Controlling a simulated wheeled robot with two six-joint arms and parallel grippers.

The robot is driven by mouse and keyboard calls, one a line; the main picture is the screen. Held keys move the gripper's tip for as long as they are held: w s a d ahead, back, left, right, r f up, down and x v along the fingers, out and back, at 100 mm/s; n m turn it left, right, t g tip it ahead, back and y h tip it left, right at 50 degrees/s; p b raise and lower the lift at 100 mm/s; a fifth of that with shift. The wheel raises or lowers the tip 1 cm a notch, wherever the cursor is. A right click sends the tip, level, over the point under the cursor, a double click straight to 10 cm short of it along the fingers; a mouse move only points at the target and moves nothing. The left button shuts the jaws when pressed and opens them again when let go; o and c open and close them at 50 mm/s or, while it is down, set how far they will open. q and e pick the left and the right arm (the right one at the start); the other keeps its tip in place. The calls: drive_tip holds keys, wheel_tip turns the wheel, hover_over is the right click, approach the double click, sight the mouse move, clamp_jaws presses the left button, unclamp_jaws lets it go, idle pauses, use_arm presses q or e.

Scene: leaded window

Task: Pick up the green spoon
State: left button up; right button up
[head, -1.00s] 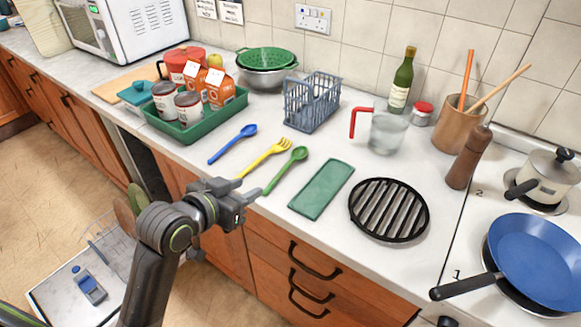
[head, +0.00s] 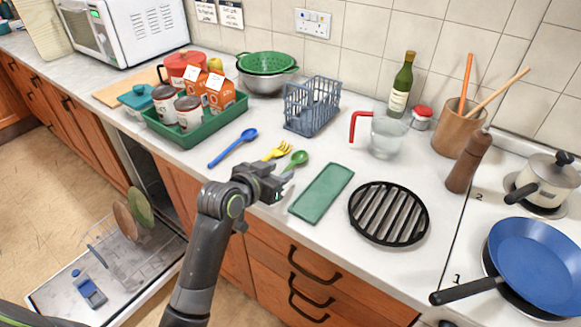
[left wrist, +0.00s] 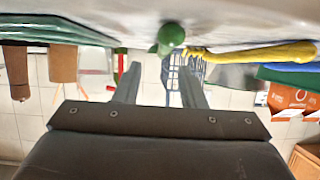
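The green spoon (head: 299,157) lies on the white worktop, between the yellow fork (head: 280,150) and the green mat (head: 322,191). My left gripper (head: 282,181) is low at the front of the worktop, over the spoon's handle, and hides most of it. In the left wrist view, which is upside down, the green spoon (left wrist: 170,37) is seen end-on ahead of the fingers. The left gripper (left wrist: 158,80) has its fingers apart, with nothing held between them. The yellow fork (left wrist: 260,52) lies to one side there. My right gripper is not in view.
A blue spoon (head: 232,147) lies left of the fork. A black trivet (head: 389,210) is right of the mat. A grey cutlery basket (head: 312,106) and a jug (head: 387,135) stand behind. An open dishwasher (head: 125,255) is below left.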

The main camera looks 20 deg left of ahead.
sight(287, 168)
use_arm(q)
drive_tip(key=shift+p+x, duration=0.35)
drive_tip(key=shift+x, duration=2.2)
drive_tip(key=shift+f, duration=0.1)
drive_tip(key=shift+a, duration=0.1)
drive_tip(key=shift+s, duration=0.1)
clamp_jaws()
